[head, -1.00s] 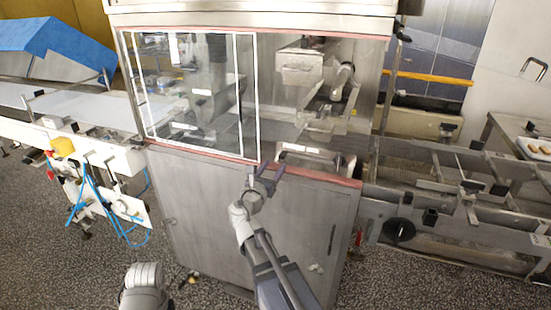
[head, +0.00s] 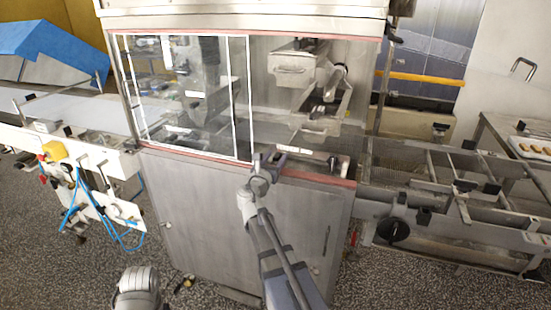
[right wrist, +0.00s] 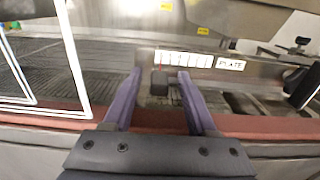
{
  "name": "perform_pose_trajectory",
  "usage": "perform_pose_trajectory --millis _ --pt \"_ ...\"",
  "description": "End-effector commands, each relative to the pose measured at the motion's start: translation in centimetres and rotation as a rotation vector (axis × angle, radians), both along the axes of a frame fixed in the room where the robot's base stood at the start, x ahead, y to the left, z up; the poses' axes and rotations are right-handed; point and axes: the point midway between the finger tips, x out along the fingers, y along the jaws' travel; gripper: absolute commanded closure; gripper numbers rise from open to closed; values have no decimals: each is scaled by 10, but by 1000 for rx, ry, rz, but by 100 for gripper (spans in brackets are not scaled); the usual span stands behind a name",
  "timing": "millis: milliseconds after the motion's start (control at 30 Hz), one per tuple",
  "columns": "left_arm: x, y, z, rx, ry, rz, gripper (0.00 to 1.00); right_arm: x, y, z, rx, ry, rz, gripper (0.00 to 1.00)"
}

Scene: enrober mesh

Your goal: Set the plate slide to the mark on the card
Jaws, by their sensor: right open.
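A white card with black tick marks (right wrist: 190,60) and a red line near its left end is on a metal strip in the right wrist view. A white label reading PLATE (right wrist: 231,63) is at its right. A small dark slide knob (right wrist: 158,83) is just below the red line. My right gripper (right wrist: 160,74) is open, its purple fingers on either side of the knob; I cannot tell whether they touch it. In the head view my right gripper (head: 268,160) is at the cabinet opening's lower edge.
A white-framed clear door (head: 200,95) covers the opening's left part; its edge (right wrist: 72,60) is left of my fingers. A red-brown sill (head: 318,177) runs below. Another dark knob (right wrist: 302,86) is at the right. A conveyor frame (head: 450,200) extends right.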

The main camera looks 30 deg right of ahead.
Motion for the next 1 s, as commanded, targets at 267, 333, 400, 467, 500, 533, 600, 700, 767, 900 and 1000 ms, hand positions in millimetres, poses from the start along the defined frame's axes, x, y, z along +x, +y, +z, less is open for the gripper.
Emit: perform_pose_trajectory --millis 267,333,400,467,500,533,600,700,767,900,1000 --pt "0 0 0 0 0 0 100 0 0 0 0 0 0 72" --pt "0 0 0 0 0 0 100 0 0 0 0 0 0 80" --pt "0 0 0 0 0 0 100 0 0 0 0 0 0 88" --pt "0 0 0 0 0 0 100 0 0 0 0 0 0 94" --pt "0 0 0 0 0 0 100 0 0 0 0 0 0 99" --pt "0 0 0 0 0 0 100 0 0 0 0 0 0 100" --pt "0 0 0 0 0 0 100 0 0 0 0 0 0 100" --pt "0 0 0 0 0 0 100 0 0 0 0 0 0 100" --pt "0 0 0 0 0 0 100 0 0 0 0 0 0 100" --pt "0 0 0 0 0 0 100 0 0 0 0 0 0 100" --pt "0 0 0 0 0 0 100 0 0 0 0 0 0 100"
